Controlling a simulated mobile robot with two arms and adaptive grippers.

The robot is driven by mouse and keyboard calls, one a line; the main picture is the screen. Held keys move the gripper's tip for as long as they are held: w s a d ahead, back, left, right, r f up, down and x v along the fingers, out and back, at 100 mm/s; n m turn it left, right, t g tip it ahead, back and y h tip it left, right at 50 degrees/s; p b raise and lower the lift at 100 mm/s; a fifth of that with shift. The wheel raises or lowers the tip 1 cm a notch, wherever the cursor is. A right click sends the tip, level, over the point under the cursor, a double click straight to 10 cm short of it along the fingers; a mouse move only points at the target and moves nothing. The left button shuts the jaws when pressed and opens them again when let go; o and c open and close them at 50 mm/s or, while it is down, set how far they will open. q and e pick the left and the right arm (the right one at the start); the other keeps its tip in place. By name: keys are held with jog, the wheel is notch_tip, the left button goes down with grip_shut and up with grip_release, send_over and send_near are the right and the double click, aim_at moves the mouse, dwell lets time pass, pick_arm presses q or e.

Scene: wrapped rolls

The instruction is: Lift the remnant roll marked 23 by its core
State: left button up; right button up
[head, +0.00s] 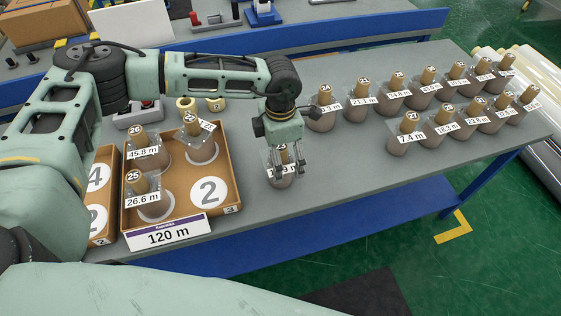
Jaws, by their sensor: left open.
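A wrapped grey-brown roll (282,181) stands upright on the table to the right of the brown tray. A brown core sticks up from it; its number is mostly hidden and may read 23. Its white length tag is partly covered by my fingers. My left gripper (286,166) points down over this roll, open, with its fingers on either side of the core. I cannot tell whether they touch it. My right gripper is out of view.
A brown tray (229,169) marked 2 holds rolls 26 (148,153), 25 (139,185) and one more (201,149). A 120 m sign (168,233) is at its front. Several tagged rolls stand in rows at right. The table between is clear.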

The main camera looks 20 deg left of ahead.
pick_arm(q)
notch_tip(320, 180, down, 2)
jog(key=shift+w+f, duration=0.15)
jog(key=shift+f, duration=0.05)
jog(key=c, duration=1.4)
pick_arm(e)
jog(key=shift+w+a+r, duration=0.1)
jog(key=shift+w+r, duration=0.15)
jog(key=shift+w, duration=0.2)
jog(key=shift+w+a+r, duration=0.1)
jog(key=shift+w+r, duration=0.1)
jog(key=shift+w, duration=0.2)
